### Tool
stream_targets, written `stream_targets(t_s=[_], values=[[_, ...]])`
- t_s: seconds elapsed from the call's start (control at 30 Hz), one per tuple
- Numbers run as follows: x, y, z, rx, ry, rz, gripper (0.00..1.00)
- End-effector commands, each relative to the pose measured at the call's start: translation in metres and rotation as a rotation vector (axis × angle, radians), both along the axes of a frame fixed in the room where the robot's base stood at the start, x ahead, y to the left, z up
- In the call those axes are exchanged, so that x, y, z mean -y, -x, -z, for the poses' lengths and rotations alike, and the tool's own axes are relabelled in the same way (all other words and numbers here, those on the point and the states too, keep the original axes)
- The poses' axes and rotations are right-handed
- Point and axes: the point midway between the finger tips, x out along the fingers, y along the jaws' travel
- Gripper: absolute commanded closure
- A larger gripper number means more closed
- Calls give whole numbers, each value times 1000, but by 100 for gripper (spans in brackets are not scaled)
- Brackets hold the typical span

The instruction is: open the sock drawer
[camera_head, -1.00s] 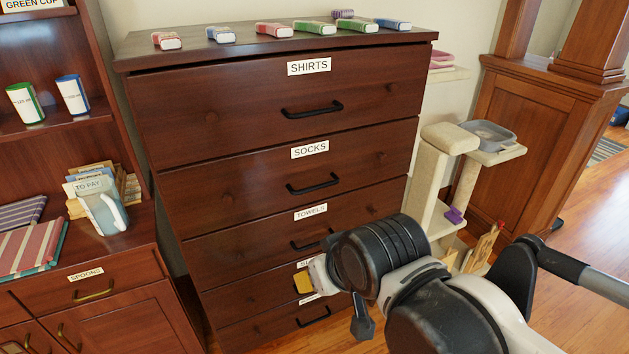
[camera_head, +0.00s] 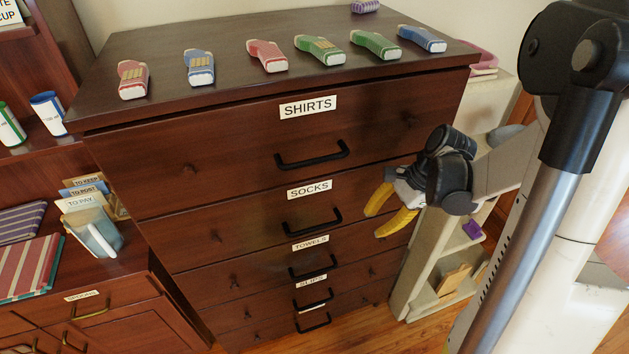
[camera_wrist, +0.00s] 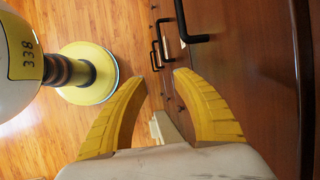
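The sock drawer (camera_head: 245,222) is the second one down in the dark brown dresser, marked by a SOCKS label (camera_head: 309,189). It is shut, its front level with the dresser face. Its black bar handle (camera_head: 312,222) is at the middle of its front. My gripper (camera_head: 373,224) is open and empty, to the right of this handle and apart from it, with its yellow fingers pointing left. In the wrist view my gripper (camera_wrist: 160,76) shows its fingers spread with nothing between them. A black handle (camera_wrist: 190,22) lies beyond the fingertips there; I cannot tell which drawer it belongs to.
The shirts drawer (camera_head: 230,150) above and the towels drawer (camera_head: 260,276) below are shut. Several small coloured objects, including a red one (camera_head: 133,80), lie on the dresser top (camera_head: 160,50). A wooden cabinet (camera_head: 100,270) stands left. A cat tree (camera_head: 425,265) stands close right.

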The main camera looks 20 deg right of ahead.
Motion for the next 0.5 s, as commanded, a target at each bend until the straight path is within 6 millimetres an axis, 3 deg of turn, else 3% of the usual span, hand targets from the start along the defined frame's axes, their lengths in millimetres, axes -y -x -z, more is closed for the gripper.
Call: stream_targets(t_s=[0.17, 0.5], values=[[-12, -5, 3, -8, -10, 10, 66], [-81, -38, 4, -7, -8, 4, 66]])
